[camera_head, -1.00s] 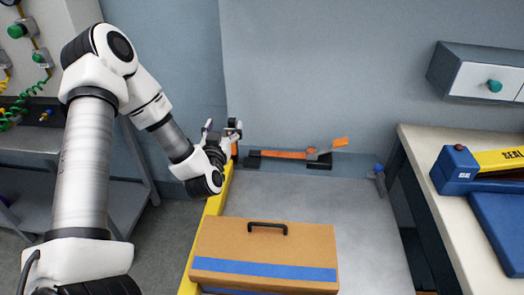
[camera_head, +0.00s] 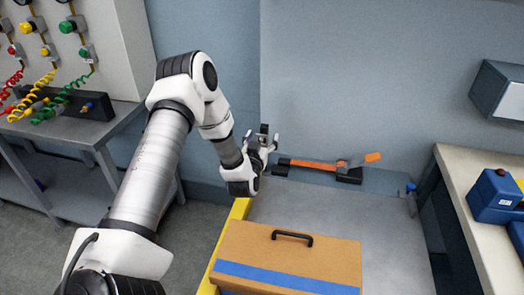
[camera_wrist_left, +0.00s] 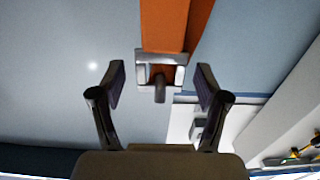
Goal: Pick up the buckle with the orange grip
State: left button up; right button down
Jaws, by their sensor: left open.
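A dark buckle (camera_head: 350,173) with an orange grip (camera_head: 373,157) lies at the back of the grey surface. An orange strap (camera_head: 315,164) runs left from it to a black end piece (camera_head: 281,168). My left gripper (camera_head: 264,141) is to the left of that end piece, over the yellow edge, apart from the orange grip. In the left wrist view a metal buckle frame (camera_wrist_left: 141,66) under an orange band (camera_wrist_left: 165,25) shows between my open fingers, with gaps at both sides. I cannot tell if it is the same buckle. My right gripper is not in view.
A brown case (camera_head: 290,257) with a black handle and blue stripe stands in front on the grey surface (camera_head: 375,225). A yellow rail (camera_head: 232,222) runs along its left. A bench (camera_head: 465,205) with a blue box (camera_head: 494,196) is at right; the grey surface's right part is clear.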

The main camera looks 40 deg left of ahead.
pick_arm(q)
jog(key=c, duration=1.3)
jog(key=shift+r, duration=0.15)
